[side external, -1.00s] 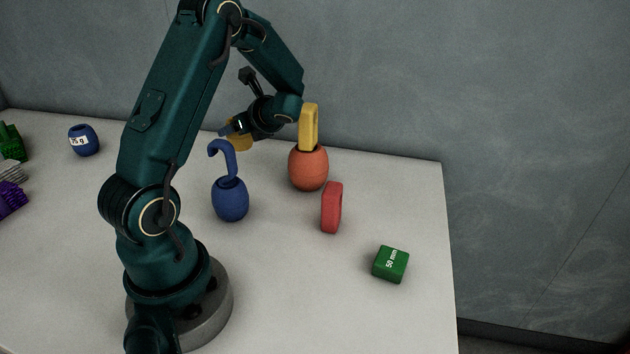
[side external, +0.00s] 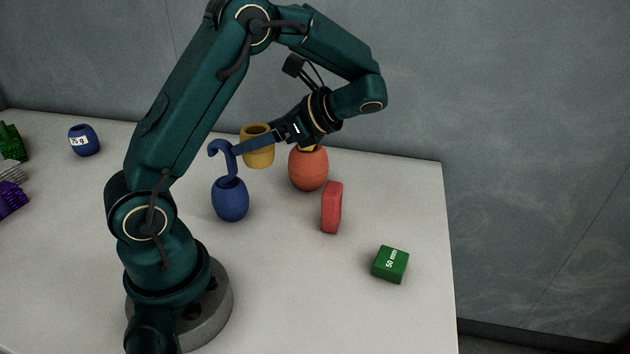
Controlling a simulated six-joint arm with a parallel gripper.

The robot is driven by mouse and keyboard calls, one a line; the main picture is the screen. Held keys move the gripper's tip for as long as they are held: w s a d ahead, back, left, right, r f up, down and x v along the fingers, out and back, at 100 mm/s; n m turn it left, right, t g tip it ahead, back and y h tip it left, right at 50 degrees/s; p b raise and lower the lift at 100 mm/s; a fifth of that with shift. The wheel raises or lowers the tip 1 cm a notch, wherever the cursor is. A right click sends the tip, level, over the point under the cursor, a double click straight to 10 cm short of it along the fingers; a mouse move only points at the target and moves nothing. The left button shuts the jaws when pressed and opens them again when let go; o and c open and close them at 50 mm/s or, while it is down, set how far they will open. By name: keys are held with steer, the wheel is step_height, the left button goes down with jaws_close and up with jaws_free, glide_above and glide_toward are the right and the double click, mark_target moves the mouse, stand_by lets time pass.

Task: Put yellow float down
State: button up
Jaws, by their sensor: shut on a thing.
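The yellow float (side external: 258,158) is barrel-shaped, upright, with a dark opening on top. My gripper (side external: 246,145) comes in from the right and is shut on it, one long finger crossing its front. The float is at the back of the table, behind the blue hook and left of the orange float. I cannot tell whether its base touches the table. The far finger is hidden.
A blue float (side external: 230,203) with a blue hook (side external: 226,158) stands close in front. The orange float (side external: 308,170) holds a yellow piece, mostly hidden by my wrist. A red block (side external: 332,208) and a green block (side external: 390,264) stand right. The front middle is clear.

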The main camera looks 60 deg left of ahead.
steer(key=s+d+f+n+g+h, duration=0.2)
steer(key=d+f+n+g+h, duration=0.2)
steer(key=d+n+h, duration=0.6)
steer(key=shift+d+f+n+h, duration=0.25)
steer(key=shift+d+n+h, duration=0.15)
steer(key=shift+n+h, duration=0.45)
steer(key=w+d+r+n+t+h, duration=0.1)
steer(key=w+d+n+t+h, duration=0.1)
steer(key=d+n+h, duration=0.3)
steer(key=n+t+h, duration=0.1)
steer(key=n, duration=0.2)
steer(key=shift+d+r+h, duration=0.2)
steer(key=shift+d+h, duration=0.1)
steer(key=shift+h, duration=0.05)
steer(key=w+d+r+n+t+h, duration=0.2)
steer(key=w+d+n+t+h, duration=0.1)
steer(key=w+n+t, duration=0.15)
steer(key=shift+n+t, duration=0.45)
steer(key=shift+n, duration=0.05)
steer(key=x, duration=0.9)
steer(key=w+x, duration=0.1)
steer(key=x, duration=0.3)
steer(key=shift+d+f, duration=0.1)
steer(key=shift+f, duration=0.3)
steer(key=shift+d+f, duration=0.1)
steer(key=shift+f, duration=2)
steer(key=shift+f, duration=0.15)
